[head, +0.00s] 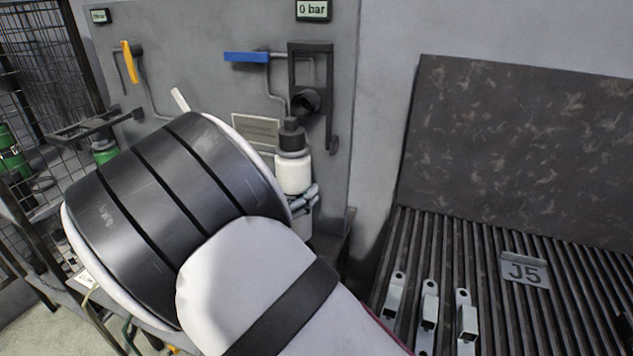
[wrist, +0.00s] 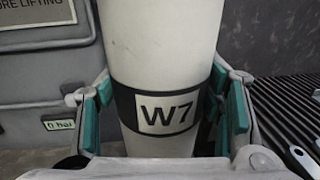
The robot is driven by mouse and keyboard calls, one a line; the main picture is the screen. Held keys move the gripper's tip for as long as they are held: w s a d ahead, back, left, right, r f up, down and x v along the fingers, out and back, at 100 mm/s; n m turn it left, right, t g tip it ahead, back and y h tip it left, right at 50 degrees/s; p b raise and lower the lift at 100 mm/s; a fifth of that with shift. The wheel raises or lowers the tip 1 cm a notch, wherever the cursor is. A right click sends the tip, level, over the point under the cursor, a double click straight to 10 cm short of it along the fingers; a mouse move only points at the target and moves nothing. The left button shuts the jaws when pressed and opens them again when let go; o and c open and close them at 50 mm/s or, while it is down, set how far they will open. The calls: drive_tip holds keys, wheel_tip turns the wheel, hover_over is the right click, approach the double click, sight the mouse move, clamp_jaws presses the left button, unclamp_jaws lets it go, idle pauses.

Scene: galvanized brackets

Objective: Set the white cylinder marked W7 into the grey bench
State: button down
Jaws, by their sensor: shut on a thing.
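The white cylinder (head: 294,174) stands roughly upright in front of the grey bench's back panel (head: 210,60), with a dark cap on top. Its black W7 band shows in the wrist view (wrist: 166,112). My gripper (wrist: 162,110) is shut on it, with a teal pad on each side around the band. In the head view, part of my gripper (head: 304,198) shows low on the cylinder. A black frame with a round fitting (head: 310,85) is on the panel just above the cap. The cylinder's foot is hidden, so I cannot tell whether it rests on the bench.
The panel carries a blue handle (head: 245,57), a yellow handle (head: 131,62) and a 0 bar display (head: 313,10). Green cylinders (head: 105,151) and a wire cage (head: 35,70) are at left. At right, several metal brackets (head: 429,315) lie on a ribbed surface by a J5 sign (head: 525,271).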

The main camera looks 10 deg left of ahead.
drive_tip(key=shift+a+f, duration=0.1)
drive_tip(key=shift+f+b, duration=1.1)
drive_tip(key=shift+f, duration=0.8)
drive_tip(key=shift+s+f+b, duration=0.1)
drive_tip(key=shift+f+b, duration=1.05)
drive_tip(key=shift+f, duration=1.55)
drive_tip(key=shift+c, duration=1.8)
unclamp_jaws()
drive_tip(key=shift+s+f, duration=0.1)
drive_tip(key=shift+f, duration=0.15)
drive_tip(key=v, duration=1.2)
drive_tip(key=shift+r, duration=0.15)
